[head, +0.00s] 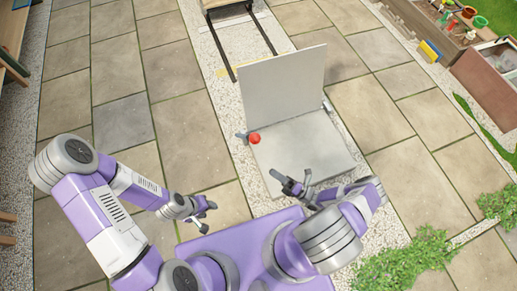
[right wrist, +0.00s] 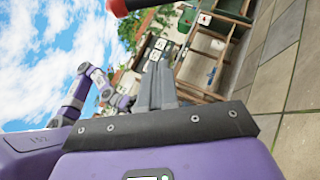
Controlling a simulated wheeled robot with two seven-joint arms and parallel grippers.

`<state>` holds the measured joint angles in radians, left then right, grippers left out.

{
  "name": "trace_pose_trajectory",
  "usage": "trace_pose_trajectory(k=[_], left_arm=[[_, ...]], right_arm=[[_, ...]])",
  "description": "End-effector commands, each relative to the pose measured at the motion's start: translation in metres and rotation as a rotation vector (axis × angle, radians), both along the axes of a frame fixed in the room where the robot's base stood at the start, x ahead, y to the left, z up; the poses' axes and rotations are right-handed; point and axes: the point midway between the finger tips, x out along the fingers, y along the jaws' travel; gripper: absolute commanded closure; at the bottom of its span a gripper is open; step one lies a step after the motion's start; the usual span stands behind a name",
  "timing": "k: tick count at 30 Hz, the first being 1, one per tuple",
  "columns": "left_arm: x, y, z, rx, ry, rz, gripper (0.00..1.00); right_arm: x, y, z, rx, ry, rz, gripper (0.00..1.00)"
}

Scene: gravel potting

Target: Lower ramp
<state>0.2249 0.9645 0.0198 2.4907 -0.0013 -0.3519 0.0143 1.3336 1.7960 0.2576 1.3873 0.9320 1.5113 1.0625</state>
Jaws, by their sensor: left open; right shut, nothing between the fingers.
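The ramp seems to be the grey upright panel (head: 285,85), which stands on edge at the far side of a flat grey plate (head: 310,145) on the ground. A red knob (head: 254,138) sits at the plate's left edge. My right gripper (head: 288,184) is over the near part of the plate, apart from the knob. In the right wrist view its fingers (right wrist: 157,85) are shut and empty, and a red and black piece (right wrist: 122,6) shows at the top edge. My left gripper (head: 204,207) is open and empty over the paving left of the plate.
A dark-legged frame (head: 240,45) stands beyond the panel. Wooden planters and boxes (head: 490,75) stand at the upper right. Green plants (head: 410,255) grow at the lower right. A wooden bench edge (head: 12,65) is at the far left. The paving on the left is clear.

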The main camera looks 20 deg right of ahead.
Motion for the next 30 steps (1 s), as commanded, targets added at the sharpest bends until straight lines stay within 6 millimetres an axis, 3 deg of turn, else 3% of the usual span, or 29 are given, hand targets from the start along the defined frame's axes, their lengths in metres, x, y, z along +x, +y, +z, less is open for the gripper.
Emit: trace_pose_trajectory(k=[5, 20, 24, 30], left_arm=[[0.000, 0.000, 0.000, 0.000, 0.000, 0.000, 0.54], [0.000, 0.000, 0.001, 0.000, 0.000, 0.000, 0.54], [0.000, 0.000, -0.003, 0.000, 0.000, 0.000, 0.54], [0.000, 0.000, -0.005, 0.000, 0.000, 0.000, 0.54]], right_arm=[[0.004, -0.009, 0.003, 0.050, -0.003, -0.046, 1.00], [0.069, 0.048, 0.045, 0.045, -0.004, -0.038, 1.00], [0.088, 0.043, 0.055, 0.043, -0.005, -0.040, 1.00], [0.100, 0.041, 0.063, 0.043, -0.004, -0.040, 1.00]])
